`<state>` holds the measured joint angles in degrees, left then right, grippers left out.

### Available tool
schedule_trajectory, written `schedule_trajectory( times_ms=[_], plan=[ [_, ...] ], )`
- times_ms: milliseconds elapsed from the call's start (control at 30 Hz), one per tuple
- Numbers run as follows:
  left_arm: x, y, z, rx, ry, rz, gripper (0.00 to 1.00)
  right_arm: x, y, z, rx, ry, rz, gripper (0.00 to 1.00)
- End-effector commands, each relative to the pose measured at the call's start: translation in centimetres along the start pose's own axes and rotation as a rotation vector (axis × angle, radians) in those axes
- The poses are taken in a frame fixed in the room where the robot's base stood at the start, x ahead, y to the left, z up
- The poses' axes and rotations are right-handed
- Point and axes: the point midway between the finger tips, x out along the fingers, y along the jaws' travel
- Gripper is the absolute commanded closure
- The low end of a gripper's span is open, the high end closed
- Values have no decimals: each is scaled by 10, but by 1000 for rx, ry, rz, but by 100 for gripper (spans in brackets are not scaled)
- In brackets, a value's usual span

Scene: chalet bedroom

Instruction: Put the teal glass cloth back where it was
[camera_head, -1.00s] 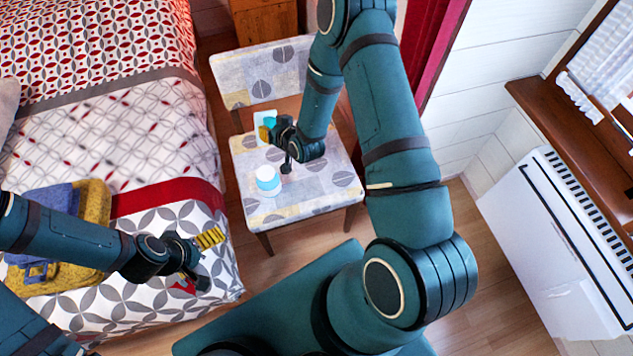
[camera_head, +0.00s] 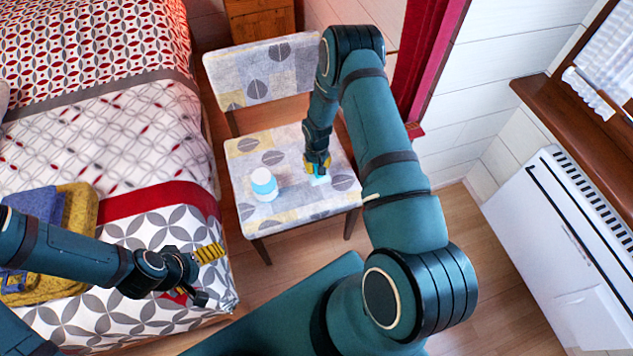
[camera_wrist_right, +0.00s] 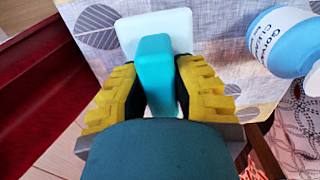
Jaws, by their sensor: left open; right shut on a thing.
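The teal glass cloth (camera_wrist_right: 154,62) shows in the right wrist view as a teal upright block over a pale flat part. My right gripper (camera_wrist_right: 156,92) is shut on the teal block, one yellow finger on each side. In the head view the cloth (camera_head: 321,181) is a small pale patch under my right gripper (camera_head: 317,168), at the right part of the patterned chair seat (camera_head: 290,207). I cannot tell whether it touches the seat. My left gripper (camera_head: 207,276) is open and empty over the bed's near corner.
A white-capped bottle with a blue label (camera_head: 264,184) stands on the seat, left of the cloth. The bed (camera_head: 140,155) is left of the chair, with yellow and blue folded cloths (camera_head: 75,215) on it. A white heater (camera_head: 565,250) is at the right wall.

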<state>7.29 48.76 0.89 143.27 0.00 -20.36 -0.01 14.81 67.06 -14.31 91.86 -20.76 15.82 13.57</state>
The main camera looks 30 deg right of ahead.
Motion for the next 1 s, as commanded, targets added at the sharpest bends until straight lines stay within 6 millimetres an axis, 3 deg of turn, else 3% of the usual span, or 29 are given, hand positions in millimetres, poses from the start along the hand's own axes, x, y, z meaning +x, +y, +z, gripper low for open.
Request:
schedule_trajectory(
  times_ms=[100, 367, 600, 933, 967, 1000],
  plan=[
    [7, -3, -1, 0, 4, 0, 4, 25, 0, 0, -1, -1, 0, 100],
    [11, -4, -2, 1, 7, 0, 4, 46, 0, 0, 0, 0, -1, 100],
    [20, -7, -2, 1, 11, -1, 4, 76, -1, 0, 0, 2, -2, 100],
    [19, -7, -3, 1, 11, -1, 4, 78, -1, 0, -1, 2, -2, 100],
    [19, -7, -3, 1, 11, -1, 4, 78, -1, 0, -1, 2, -2, 62],
    [19, -7, -3, 1, 11, -1, 4, 78, -1, 0, -1, 2, -2, 52]
  ],
)
